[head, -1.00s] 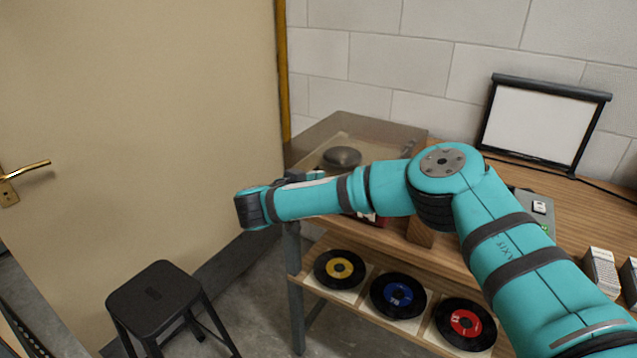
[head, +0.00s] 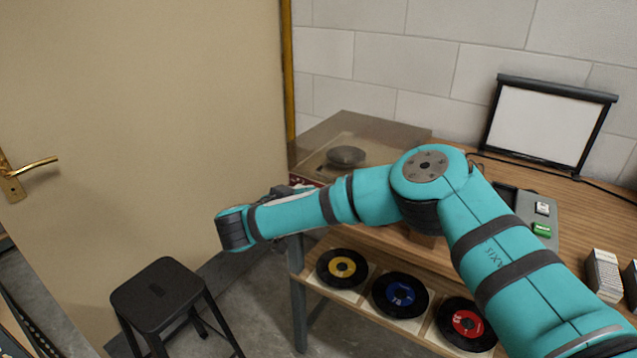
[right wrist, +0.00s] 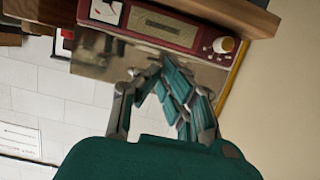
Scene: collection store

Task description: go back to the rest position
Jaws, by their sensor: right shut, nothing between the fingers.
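My right arm (head: 500,250) comes in from the right and reaches left across the front of the wooden table in the head view. Its gripper is mostly hidden behind the wrist there. In the right wrist view my right gripper (right wrist: 156,74) has its fingertips together and holds nothing. Beyond it, that view shows the red front panel (right wrist: 165,28) of a record player with a cream knob (right wrist: 223,45), apart from the fingers as far as I can tell. My left gripper is not in view.
The record player's clear lid (head: 375,132) and the table (head: 585,212) lie behind the arm. Records with yellow (head: 342,267), blue (head: 400,294) and red (head: 467,322) labels lie on the lower shelf. A black stool (head: 160,295) stands left, before a beige door (head: 150,120).

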